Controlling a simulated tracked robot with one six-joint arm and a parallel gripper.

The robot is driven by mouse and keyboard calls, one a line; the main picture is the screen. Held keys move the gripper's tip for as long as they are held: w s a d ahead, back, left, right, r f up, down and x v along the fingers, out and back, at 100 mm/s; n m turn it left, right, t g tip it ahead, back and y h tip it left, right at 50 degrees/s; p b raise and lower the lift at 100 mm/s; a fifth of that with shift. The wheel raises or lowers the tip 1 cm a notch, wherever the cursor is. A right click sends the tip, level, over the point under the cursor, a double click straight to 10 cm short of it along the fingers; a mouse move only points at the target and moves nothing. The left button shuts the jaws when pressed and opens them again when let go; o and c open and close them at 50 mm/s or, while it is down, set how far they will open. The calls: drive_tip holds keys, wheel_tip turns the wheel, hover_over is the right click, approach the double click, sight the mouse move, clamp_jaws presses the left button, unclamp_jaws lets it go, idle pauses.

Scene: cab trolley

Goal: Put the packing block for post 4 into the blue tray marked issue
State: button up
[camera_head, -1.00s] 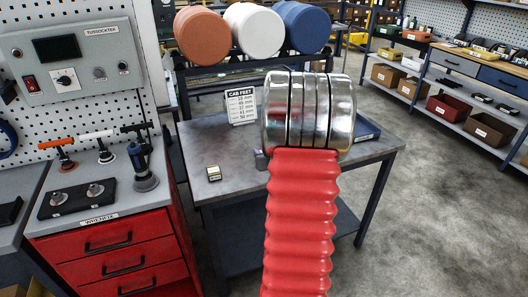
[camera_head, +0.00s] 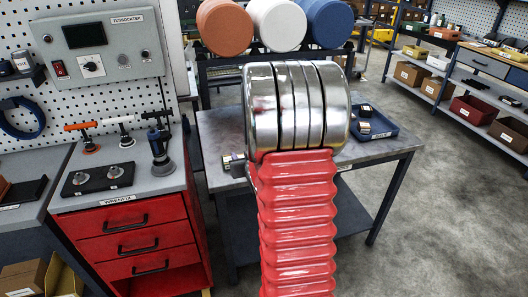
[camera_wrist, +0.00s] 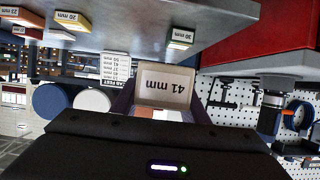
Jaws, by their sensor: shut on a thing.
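The packing block (camera_wrist: 165,84), pale and labelled 41 mm, is between the jaws of my gripper (camera_wrist: 161,98) in the wrist view. Its label appears upside down. My gripper is shut on it. In the head view my arm hides the gripper and the held block. The blue tray (camera_head: 384,133) lies on the grey table to the right of my arm. Two small dark blocks (camera_head: 364,128) show in or at its left part; its marking is not readable. The CAB FEET card (camera_wrist: 115,67) shows in the wrist view, too small to match a post surely.
The grey table (camera_head: 385,150) also bears a small block (camera_head: 235,158) near its left front edge. Several labelled blocks (camera_wrist: 72,20) show in the wrist view. A red drawer cabinet (camera_head: 125,240) stands left. Coloured drums (camera_head: 275,25) stand behind. Floor is clear on the right.

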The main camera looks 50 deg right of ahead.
drive_tip(key=w+a+r+n+t+y, duration=0.1)
drive_tip(key=w+a+n+y, duration=0.2)
drive_tip(key=a, duration=1.5)
drive_tip(key=w+a+r+n+y, duration=0.1)
drive_tip(key=w+a+n+y, duration=0.1)
drive_tip(key=a, duration=1.7)
drive_tip(key=shift+w+a+n+t+y, duration=0.3)
drive_tip(key=shift+w+n+t+y, duration=0.1)
drive_tip(key=shift+w+y, duration=0.5)
drive_tip(key=shift+w, duration=0.1)
